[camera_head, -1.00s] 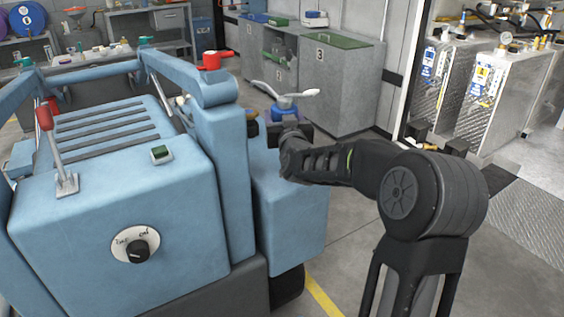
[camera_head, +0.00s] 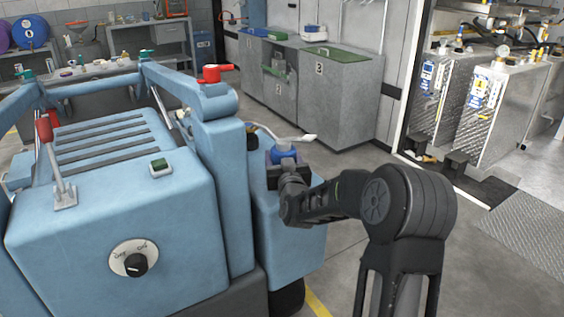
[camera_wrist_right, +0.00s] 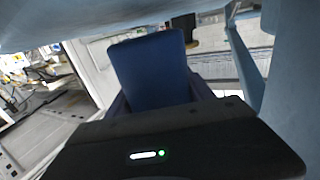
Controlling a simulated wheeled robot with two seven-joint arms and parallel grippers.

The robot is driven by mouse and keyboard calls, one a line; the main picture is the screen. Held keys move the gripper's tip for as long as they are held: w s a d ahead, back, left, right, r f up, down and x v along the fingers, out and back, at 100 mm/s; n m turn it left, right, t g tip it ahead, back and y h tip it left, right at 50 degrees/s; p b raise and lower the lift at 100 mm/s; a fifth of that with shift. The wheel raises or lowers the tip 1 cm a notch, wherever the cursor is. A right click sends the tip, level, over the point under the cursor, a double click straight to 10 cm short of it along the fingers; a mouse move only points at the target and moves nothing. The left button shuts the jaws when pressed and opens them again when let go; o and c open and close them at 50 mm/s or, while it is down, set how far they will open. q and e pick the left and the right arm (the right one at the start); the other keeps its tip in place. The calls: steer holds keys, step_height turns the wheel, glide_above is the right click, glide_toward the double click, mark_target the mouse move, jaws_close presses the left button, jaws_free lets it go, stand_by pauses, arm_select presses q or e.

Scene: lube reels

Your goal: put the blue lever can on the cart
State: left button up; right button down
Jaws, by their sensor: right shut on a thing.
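The blue lever can (camera_head: 287,150) with a long pale lever is at the right side of the light blue cart (camera_head: 110,230), low over its lower side section (camera_head: 290,228). I cannot tell whether it touches the cart. My right gripper (camera_head: 284,160) is shut on the can, and its wrist hides the can's lower part. In the right wrist view the can (camera_wrist_right: 152,68) is a dark blue body between the jaws, with pale blue cart surfaces close around it. My left gripper is not in view.
Grey cabinets (camera_head: 320,95) stand behind. Metal tanks (camera_head: 490,110) are at the right. The floor right of the cart is open.

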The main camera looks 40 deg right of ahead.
steer(key=shift+f, duration=0.7)
steer(key=shift+f, duration=0.2)
steer(key=shift+c, duration=1.9)
jaws_free()
steer(key=shift+r, duration=0.15)
steer(key=b+v, duration=0.1)
steer(key=v, duration=1.1)
